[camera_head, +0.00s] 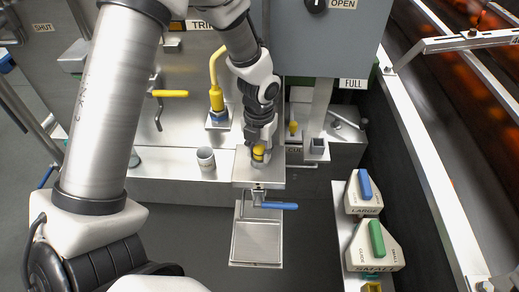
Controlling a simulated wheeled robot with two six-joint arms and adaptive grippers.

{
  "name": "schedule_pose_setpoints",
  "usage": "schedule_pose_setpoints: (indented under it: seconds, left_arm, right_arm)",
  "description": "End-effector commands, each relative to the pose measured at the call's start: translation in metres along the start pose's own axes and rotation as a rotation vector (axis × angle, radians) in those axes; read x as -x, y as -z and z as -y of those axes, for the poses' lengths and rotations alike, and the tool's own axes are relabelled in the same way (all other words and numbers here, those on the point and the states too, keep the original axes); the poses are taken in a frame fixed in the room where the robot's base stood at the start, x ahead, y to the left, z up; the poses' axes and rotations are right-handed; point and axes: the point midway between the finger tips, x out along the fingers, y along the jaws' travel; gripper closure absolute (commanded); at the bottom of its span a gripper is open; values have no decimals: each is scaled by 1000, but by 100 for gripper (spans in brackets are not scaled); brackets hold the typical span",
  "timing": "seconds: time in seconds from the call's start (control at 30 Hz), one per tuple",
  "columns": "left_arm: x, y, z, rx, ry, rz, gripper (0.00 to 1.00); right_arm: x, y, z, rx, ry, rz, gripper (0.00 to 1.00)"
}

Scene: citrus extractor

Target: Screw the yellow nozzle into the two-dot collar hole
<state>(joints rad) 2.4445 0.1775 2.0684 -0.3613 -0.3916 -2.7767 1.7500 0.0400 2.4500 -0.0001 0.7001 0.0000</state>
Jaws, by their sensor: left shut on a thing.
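My left arm reaches in from the left and its gripper (259,146) points down at a small metal block (245,176). The gripper is shut on the yellow nozzle (259,154), which shows between the fingertips just above the block's top. The nozzle's lower end is hidden, so I cannot tell whether it sits in a hole. No dot marks on a collar can be made out; the gripper and nozzle cover part of the block's top. My right gripper is not in view.
Below the block are a blue-handled valve (278,206) and a square tray (257,243). A yellow pipe (216,86), a yellow lever (170,93) and a metal cup (206,158) are left. Another yellow piece (293,127) stands behind right. Blue-handled (365,185) and green-handled (377,238) blocks are right.

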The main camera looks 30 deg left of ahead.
Motion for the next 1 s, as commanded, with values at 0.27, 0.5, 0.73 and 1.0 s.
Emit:
schedule_pose_setpoints:
  seconds: [0.27, 0.5, 0.73, 1.0]
  left_arm:
    - [0, 0, 0, 1, 0, -1, 53]
    - [0, 0, 0, 21, 0, 0, 53]
    - [0, 0, 1, 448, 0, 0, 53]
    - [0, 0, 1, 636, 0, 0, 53]
  right_arm:
    - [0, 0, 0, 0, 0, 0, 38]
    - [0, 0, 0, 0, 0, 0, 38]
    - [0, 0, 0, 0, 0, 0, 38]
    - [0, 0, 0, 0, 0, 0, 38]
